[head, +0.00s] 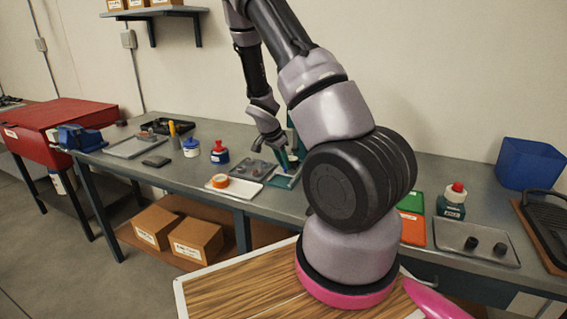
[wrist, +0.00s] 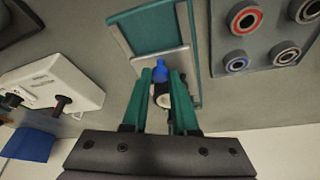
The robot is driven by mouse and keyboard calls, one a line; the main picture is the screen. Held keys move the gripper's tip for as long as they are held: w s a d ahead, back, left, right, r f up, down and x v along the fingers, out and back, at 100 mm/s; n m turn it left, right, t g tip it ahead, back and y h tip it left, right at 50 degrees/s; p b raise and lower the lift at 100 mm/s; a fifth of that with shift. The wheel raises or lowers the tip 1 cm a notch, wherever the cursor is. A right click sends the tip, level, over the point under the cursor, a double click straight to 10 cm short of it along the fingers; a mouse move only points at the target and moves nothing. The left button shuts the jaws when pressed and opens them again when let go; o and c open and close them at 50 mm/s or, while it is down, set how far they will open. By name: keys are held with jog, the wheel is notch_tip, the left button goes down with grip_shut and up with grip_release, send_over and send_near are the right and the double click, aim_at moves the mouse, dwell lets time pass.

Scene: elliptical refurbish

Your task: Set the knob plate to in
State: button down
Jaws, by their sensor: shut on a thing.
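A dark cylinder with a pale end shows just below the blue part, between the fingers. In the head view my gripper (head: 288,160) is down at the plate (head: 286,182), and my arm hides part of the area around it.
A grey plate with several ring-shaped parts (wrist: 268,62) lies beside the knob plate. A white box with dark knobs (wrist: 50,83) stands on the other side. A white tray with an orange roll (head: 222,182) and a red-capped bottle (head: 220,152) are nearby on the bench.

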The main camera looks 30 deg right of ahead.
jog(key=shift+w+d, duration=1.4)
jog(key=shift+d, duration=0.25)
jog(key=shift+r, duration=0.1)
jog(key=c, duration=0.7)
grip_release()
jog(key=shift+w+d, duration=0.1)
jog(key=v, duration=1)
jog(key=shift+r, duration=0.3)
